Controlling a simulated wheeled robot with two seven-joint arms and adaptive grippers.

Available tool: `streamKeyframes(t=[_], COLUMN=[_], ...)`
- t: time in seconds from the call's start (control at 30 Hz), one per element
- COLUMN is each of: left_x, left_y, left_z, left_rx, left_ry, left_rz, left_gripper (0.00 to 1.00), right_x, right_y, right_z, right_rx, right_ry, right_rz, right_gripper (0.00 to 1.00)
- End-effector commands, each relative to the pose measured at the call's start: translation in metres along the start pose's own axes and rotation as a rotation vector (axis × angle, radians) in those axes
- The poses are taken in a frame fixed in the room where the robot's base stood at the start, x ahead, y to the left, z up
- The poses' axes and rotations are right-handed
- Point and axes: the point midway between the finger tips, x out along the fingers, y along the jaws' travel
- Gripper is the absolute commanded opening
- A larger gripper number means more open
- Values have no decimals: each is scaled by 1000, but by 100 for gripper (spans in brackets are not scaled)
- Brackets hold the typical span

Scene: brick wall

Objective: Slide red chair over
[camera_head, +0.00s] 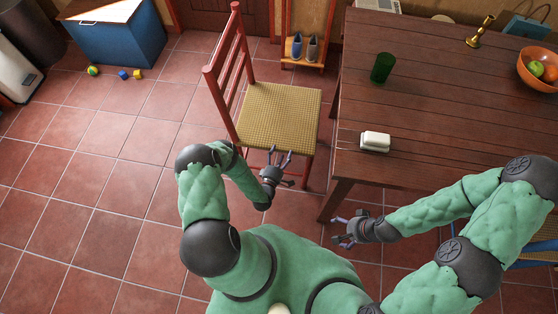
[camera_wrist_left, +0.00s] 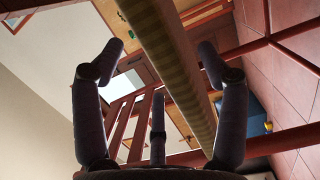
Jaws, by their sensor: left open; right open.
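The red chair (camera_head: 281,116) has a red wooden frame and a woven yellow seat. It stands upright left of the brown table, its slatted back on the left. My left gripper (camera_head: 281,153) is open at the near edge of the seat. In the left wrist view, the seat edge (camera_wrist_left: 172,60) runs between the spread fingers of my left gripper (camera_wrist_left: 160,47); I cannot tell whether they touch it. My right gripper (camera_head: 340,228) is open and empty, low beside the table's near left leg.
The brown table (camera_head: 440,120) fills the right, bearing a white butter dish (camera_head: 375,141), green glass (camera_head: 382,68), brass candlestick (camera_head: 480,32) and orange bowl (camera_head: 530,75). A blue chest (camera_head: 115,42) and small toys (camera_head: 123,75) lie far left. The tiled floor left of the chair is clear.

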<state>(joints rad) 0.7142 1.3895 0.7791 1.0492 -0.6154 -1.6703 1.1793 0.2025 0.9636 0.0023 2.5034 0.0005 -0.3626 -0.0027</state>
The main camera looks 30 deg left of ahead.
Motion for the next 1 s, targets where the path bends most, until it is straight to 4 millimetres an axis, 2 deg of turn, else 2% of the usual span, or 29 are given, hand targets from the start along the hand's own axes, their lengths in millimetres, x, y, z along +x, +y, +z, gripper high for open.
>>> streamKeyframes(t=[0.2, 0.4, 0.6, 0.9, 0.97, 1.0], left_x=[39, 63, 74, 75, 75, 74], left_y=[-2, -1, 0, 0, 0, 0], left_z=[0, 0, 0, 0, 0, 0], left_rx=[3, 1, 1, 0, 1, 0], left_ry=[-2, 0, 0, 1, 1, 1], left_rz=[3, 2, 0, 0, 0, 0], left_gripper=[74, 74, 74, 74, 60, 48], right_x=[13, 20, 22, 22, 22, 22], right_y=[5, 7, 8, 8, 8, 8], right_z=[0, -1, -1, -1, -1, -1], right_rx=[0, 0, 0, 0, 0, 0], right_ry=[0, 0, 0, 0, 0, 0], right_rz=[0, 0, 0, 0, 0, 0], right_gripper=[86, 86, 86, 86, 86, 86])
